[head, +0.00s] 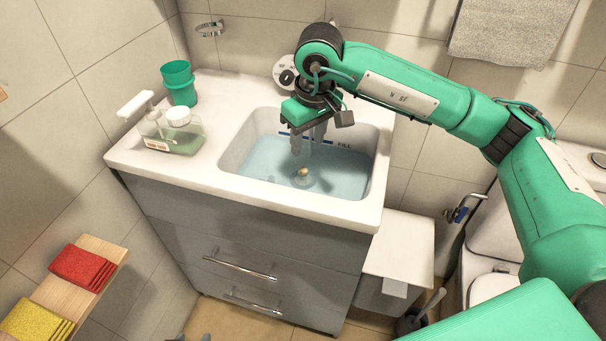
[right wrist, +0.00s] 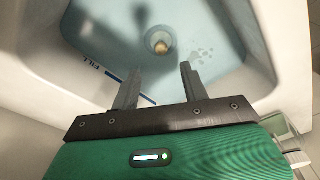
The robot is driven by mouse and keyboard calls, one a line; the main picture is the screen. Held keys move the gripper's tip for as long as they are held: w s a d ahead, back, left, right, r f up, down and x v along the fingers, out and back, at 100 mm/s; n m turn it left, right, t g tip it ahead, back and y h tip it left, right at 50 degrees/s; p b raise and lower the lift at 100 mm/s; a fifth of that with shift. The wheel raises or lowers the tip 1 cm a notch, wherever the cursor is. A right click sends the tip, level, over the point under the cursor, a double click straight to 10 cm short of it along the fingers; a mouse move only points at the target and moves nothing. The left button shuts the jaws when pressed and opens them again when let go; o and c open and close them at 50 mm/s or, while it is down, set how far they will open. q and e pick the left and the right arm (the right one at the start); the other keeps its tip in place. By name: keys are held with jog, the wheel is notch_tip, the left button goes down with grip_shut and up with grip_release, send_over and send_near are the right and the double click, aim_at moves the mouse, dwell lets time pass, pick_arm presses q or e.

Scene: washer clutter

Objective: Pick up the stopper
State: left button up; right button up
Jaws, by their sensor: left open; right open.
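The stopper (head: 303,172) is a small, pale brass-coloured piece at the drain in the bottom of the water-filled basin (head: 232,160). In the right wrist view the stopper (right wrist: 161,48) sits within the round drain ring, beyond the fingertips. My right gripper (head: 308,148) is over the basin, pointing down, open and empty. Its two fingers also show apart in the right wrist view (right wrist: 162,72), with the stopper roughly in line with the gap between them. Small grey tips of what appears to be my left gripper (head: 193,337) show at the bottom edge; the rest is cut off.
Green cups (head: 180,85) and a clear soap container (head: 172,135) stand on the counter left of the basin. Red cloths (head: 82,268) and yellow cloths (head: 38,318) lie on a wooden shelf at lower left.

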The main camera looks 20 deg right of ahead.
send_over(303, 169)
jog(key=f, duration=0.4)
jog(key=shift+s+d+f, duration=0.2)
jog(key=shift+d+f, duration=0.05)
jog(key=shift+d, duration=0.1)
jog(key=f, duration=0.5)
jog(key=shift+w+a+b, duration=0.2)
jog(key=shift+a+b, duration=0.1)
jog(key=shift+b, duration=0.05)
jog(key=shift+f, duration=0.3)
pick_arm(q)
jog(key=shift+w+d+f+t+h, duration=0.1)
jog(key=shift+w+d+t+h, duration=0.15)
jog(key=shift+d, duration=0.2)
jog(key=shift+w+d+f+t+h, duration=0.15)
jog(key=shift+w+d+t, duration=0.1)
jog(key=shift+d, duration=0.2)
pick_arm(e)
jog(key=c, duration=1)
pick_arm(q)
jog(key=shift+s+a+r, duration=0.1)
jog(key=shift+r, duration=0.05)
jog(key=shift+r, duration=0.15)
pick_arm(e)
jog(key=shift+r, duration=0.1)
